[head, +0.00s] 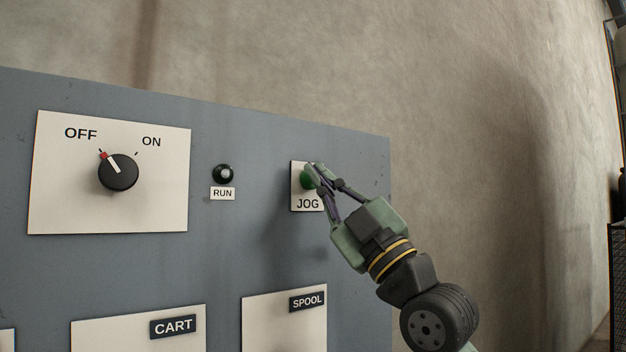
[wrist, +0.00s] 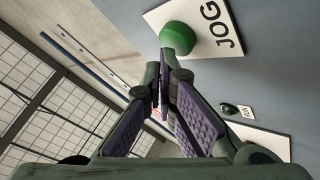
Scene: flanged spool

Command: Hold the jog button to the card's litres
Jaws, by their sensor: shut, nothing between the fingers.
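The green jog button (head: 307,180) sits on a white plate labelled JOG (head: 306,203) at the right side of the grey panel. It also shows in the wrist view (wrist: 179,38), at the top centre. My gripper (head: 313,172) is shut and empty, with its fingertips at the button and partly covering it in the head view. In the wrist view the fingertips (wrist: 163,68) lie just below the button. I cannot tell whether they touch it. The card with the litres is not seen in either view.
A black knob (head: 118,172) on an OFF/ON plate has its red mark toward OFF. A dark RUN lamp (head: 223,174) sits between knob and button. Plates labelled CART (head: 173,326) and SPOOL (head: 307,301) are below. Right of the panel is a bare wall.

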